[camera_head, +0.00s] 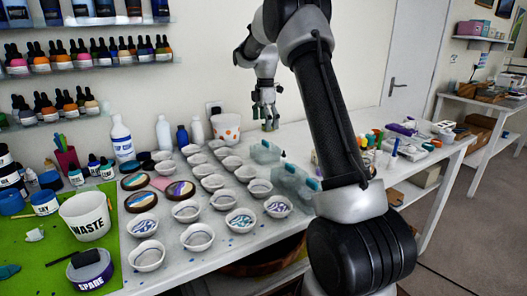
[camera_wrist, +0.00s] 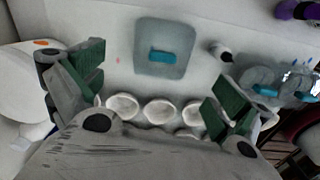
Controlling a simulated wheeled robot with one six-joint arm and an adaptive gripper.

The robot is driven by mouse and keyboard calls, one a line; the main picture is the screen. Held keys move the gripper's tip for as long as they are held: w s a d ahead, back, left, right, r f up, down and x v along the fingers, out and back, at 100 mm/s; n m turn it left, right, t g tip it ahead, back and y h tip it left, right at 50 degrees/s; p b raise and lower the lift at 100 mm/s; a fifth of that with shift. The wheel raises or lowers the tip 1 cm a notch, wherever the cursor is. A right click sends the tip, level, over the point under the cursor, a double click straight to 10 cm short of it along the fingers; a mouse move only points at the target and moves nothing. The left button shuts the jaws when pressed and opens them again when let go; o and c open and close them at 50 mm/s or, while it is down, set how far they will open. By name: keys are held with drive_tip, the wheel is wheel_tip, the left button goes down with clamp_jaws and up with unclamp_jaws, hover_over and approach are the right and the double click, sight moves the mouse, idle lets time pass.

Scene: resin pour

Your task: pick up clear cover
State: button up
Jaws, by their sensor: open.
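A clear cover (camera_wrist: 147,68), a see-through rounded square with a blue handle, lies on the white table ahead of my gripper (camera_wrist: 155,92) in the wrist view. My gripper is open and empty, its green-padded fingers spread wide to either side. In the head view, my gripper (camera_head: 268,122) hangs above the table near the back, over the area by a clear cover (camera_head: 262,154). More clear covers (camera_head: 293,184) with teal handles sit closer to the front edge. They also show at the right of the wrist view (camera_wrist: 258,77). I cannot tell the exact height gap.
Rows of white cups (camera_head: 213,182) stand left of the covers. A white bucket with orange marks (camera_head: 226,128) stands behind, left of my gripper. A small dark-and-white item (camera_wrist: 221,50) lies right of the cover. Bottles and a waste cup (camera_head: 86,216) crowd the left side.

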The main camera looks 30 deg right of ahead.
sight(265, 141)
drive_tip(key=shift+s+n, duration=0.1)
drive_tip(key=shift+n, duration=0.5)
drive_tip(key=shift+f, duration=0.2)
wheel_tip(265, 141, down, 8)
drive_tip(key=shift+r, duration=0.25)
drive_tip(key=shift+s, duration=0.1)
drive_tip(key=c, duration=1.5)
drive_tip(key=shift+a, duration=0.1)
drive_tip(key=shift+c, duration=0.9)
